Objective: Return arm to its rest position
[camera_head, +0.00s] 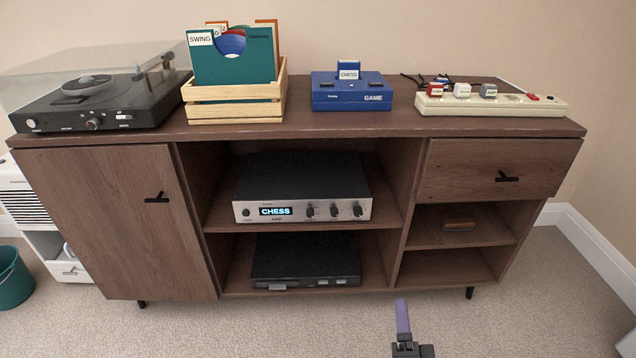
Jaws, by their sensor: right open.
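My right gripper (408,332) shows at the bottom edge, right of centre, low over the carpet and in front of the cabinet. It is open, with one purple finger pointing up in the picture and dark parts below. It looks empty, and it appears apart from the cabinet. Most of my right arm is out of the picture. My left gripper is not in view.
A wooden cabinet (300,299) spans the view. On top stand a turntable (90,108), a record crate (235,112), a blue game console (350,100) and a power strip (500,104). A "CHESS" receiver (300,190) sits inside. A teal bin (12,280) stands left. Front carpet is clear.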

